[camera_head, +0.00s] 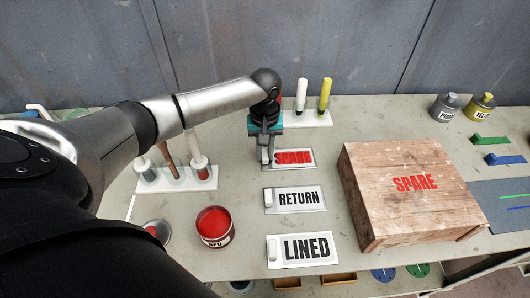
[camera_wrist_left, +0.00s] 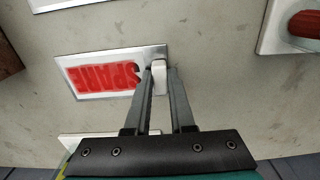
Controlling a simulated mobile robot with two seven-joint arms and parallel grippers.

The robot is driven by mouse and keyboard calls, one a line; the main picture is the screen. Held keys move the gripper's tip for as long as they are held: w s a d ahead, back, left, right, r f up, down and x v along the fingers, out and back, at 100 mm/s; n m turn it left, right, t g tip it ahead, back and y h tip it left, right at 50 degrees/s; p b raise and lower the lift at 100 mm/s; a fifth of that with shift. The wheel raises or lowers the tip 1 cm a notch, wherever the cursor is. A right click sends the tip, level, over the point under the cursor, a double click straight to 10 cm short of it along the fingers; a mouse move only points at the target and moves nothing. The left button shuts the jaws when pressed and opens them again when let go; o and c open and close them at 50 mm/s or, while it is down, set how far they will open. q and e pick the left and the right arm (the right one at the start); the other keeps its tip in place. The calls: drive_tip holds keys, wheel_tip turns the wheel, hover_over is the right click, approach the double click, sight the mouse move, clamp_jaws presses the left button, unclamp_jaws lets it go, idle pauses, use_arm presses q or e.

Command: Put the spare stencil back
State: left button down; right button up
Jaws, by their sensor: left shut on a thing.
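The spare stencil (camera_head: 293,157) is a pale plate with red, smeared SPARE lettering and a white grip at its left end. It lies flat at or just above the bench, behind the RETURN stencil; I cannot tell whether it touches. It also shows in the left wrist view (camera_wrist_left: 105,76). My left gripper (camera_head: 267,160) is above that left end. In the left wrist view its fingers (camera_wrist_left: 159,75) are shut on the white grip. The wooden crate (camera_head: 390,165) to the right bears red SPARE lettering on its top. My right gripper is not in view.
The RETURN stencil (camera_head: 298,199) and LINED stencil (camera_head: 305,249) lie in front. An open red paint tin (camera_head: 215,228) stands left of them. A brush rack (camera_head: 178,180) is near my left arm. White and yellow sticks (camera_head: 324,96) stand behind the gripper. Bare bench separates stencils and crate.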

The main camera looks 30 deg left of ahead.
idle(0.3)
use_arm(q)
drive_tip(key=c, duration=0.8)
unclamp_jaws()
drive_tip(key=shift+f, duration=0.1)
drive_tip(key=shift+o, duration=0.2)
wheel_tip(320, 180, up, 12)
drive_tip(key=p, duration=0.2)
drive_tip(key=shift+r+p, duration=0.2)
drive_tip(key=shift+p, duration=0.15)
